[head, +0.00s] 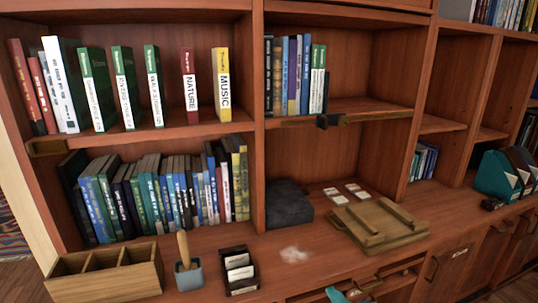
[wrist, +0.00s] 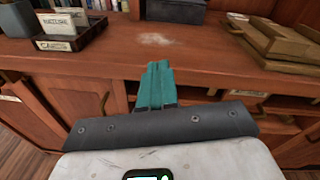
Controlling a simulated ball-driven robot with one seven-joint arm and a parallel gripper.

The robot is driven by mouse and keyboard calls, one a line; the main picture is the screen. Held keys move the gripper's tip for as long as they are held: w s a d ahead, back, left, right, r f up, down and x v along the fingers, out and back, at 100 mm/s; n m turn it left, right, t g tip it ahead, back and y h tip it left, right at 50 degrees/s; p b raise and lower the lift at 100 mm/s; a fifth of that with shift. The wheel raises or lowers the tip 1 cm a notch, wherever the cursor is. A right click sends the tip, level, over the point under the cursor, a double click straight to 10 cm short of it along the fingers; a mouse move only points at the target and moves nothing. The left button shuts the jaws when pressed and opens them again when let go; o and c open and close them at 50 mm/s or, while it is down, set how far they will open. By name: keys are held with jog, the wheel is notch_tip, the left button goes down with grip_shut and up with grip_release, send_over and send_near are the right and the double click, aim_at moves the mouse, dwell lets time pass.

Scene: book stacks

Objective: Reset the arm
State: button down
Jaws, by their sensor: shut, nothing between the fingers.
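My gripper (wrist: 158,68) points forward in the wrist view, its two teal fingers side by side and shut, with nothing between them. It is in front of the wooden counter (wrist: 205,60), with the cabinet fronts below. In the head view, only a small teal part of my gripper (head: 335,295) shows at the bottom edge. The rest of my arm is out of that view.
Bookshelves hold several books, including a yellow MUSIC book (head: 222,85).

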jog(key=s+d+f+n+g, duration=0.1)
jog(key=s+f+n+g, duration=0.2)
jog(key=s+n, duration=0.35)
jog(key=s+d+f+n+g+h, duration=0.1)
jog(key=s+d+f+n+g, duration=0.1)
jog(key=s+f+n, duration=0.4)
jog(key=s+d+f+n+g, duration=0.1)
jog(key=s+n+g, duration=0.2)
jog(key=s+n, duration=0.3)
jog(key=s+d+n+g+h, duration=0.2)
jog(key=s+n, duration=0.3)
jog(key=s, duration=0.6)
jog(key=s+d+r+n+g+h, duration=0.1)
jog(key=s+d+n+g+h, duration=0.2)
jog(key=s, duration=0.9)
jog(key=shift+s+d+n+g, duration=0.25)
jog(key=shift+d+n+g, duration=0.6)
jog(key=shift+n, duration=0.2)
